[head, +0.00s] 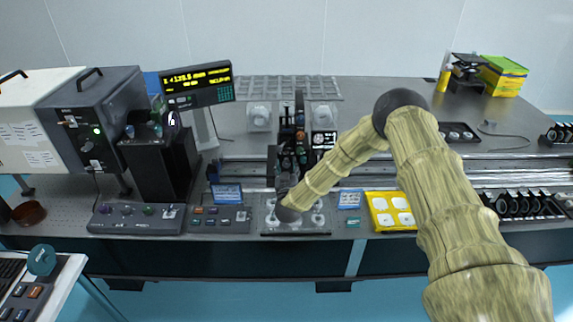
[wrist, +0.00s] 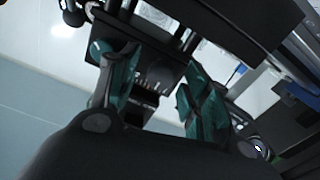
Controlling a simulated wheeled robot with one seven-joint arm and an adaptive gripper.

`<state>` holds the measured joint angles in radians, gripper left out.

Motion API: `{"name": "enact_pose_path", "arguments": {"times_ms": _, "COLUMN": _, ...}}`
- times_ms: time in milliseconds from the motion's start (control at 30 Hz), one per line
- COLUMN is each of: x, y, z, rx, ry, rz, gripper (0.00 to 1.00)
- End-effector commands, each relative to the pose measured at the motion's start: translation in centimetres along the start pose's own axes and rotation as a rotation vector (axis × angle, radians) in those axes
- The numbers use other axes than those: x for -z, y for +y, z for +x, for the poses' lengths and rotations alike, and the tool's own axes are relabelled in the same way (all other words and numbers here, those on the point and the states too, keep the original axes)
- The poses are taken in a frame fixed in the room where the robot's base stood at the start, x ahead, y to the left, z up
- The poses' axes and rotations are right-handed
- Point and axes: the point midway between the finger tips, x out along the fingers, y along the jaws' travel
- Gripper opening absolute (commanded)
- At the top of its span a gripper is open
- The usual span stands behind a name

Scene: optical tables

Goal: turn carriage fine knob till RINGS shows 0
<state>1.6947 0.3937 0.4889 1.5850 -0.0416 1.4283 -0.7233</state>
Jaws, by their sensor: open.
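My gripper (head: 290,160) is at the middle of the bench in the head view, over the dark carriage assembly, partly hidden by my own wrist. In the wrist view my gripper (wrist: 155,75) has its two teal fingers apart. Between and beyond them is a dark block with a pale graduated scale (wrist: 157,76). A dark ribbed part (wrist: 142,107), perhaps the fine knob, sits below the scale between the fingers. I cannot tell whether a finger touches it. A readout (head: 197,79) shows yellow characters too small to read surely. I cannot make out the RINGS value.
A small black screen with a pale pattern (head: 323,140) stands right of the carriage. Control boxes (head: 137,217) line the front edge at left. A yellow tray (head: 391,211) lies to the right. Metal rails (head: 370,168) run along the bench. Dark housings crowd my gripper in the wrist view.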

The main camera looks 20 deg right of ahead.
Motion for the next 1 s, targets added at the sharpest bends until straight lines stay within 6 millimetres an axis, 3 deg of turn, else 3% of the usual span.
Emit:
{"name": "enact_pose_path", "arguments": {"times_ms": 367, "x": -0.07, "y": -0.07, "z": 0.58, "rx": 0.001, "ry": -0.001, "rz": 0.0, "gripper": 0.48}}
{"name": "enact_pose_path", "arguments": {"times_ms": 400, "x": -0.06, "y": -0.07, "z": 0.58, "rx": 0.001, "ry": -0.001, "rz": 0.0, "gripper": 0.46}}
{"name": "enact_pose_path", "arguments": {"times_ms": 667, "x": -0.05, "y": -0.05, "z": 0.58, "rx": 0.001, "ry": 0.0, "rz": 0.0, "gripper": 0.01}}
{"name": "enact_pose_path", "arguments": {"times_ms": 1000, "x": -0.22, "y": -0.06, "z": 0.63, "rx": 0.0, "ry": 0.001, "rz": 0.039, "gripper": 0.01}}
